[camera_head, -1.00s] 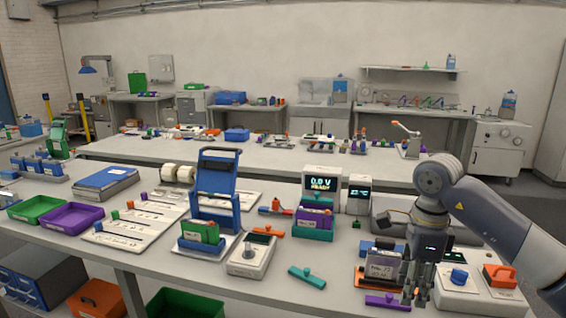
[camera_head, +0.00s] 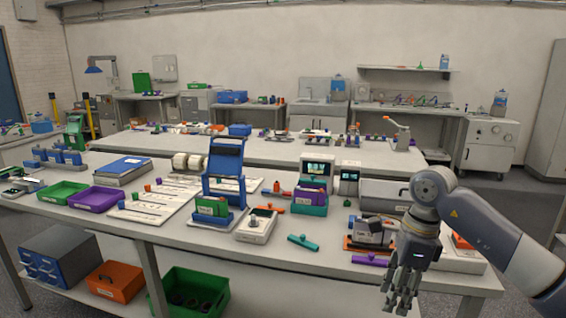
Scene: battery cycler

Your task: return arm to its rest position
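My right arm comes in from the right edge, grey with dark joints. Its gripper (camera_head: 401,300) points down at the lower right, in front of the bench's near edge. Nothing shows held between its fingers, but their spacing is too hard to read to tell open from shut. The hand partly hides the bench edge and the devices behind it. My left arm and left gripper are out of view.
Orange (camera_head: 114,283) and green (camera_head: 188,292) bins sit below. Floor shows at right.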

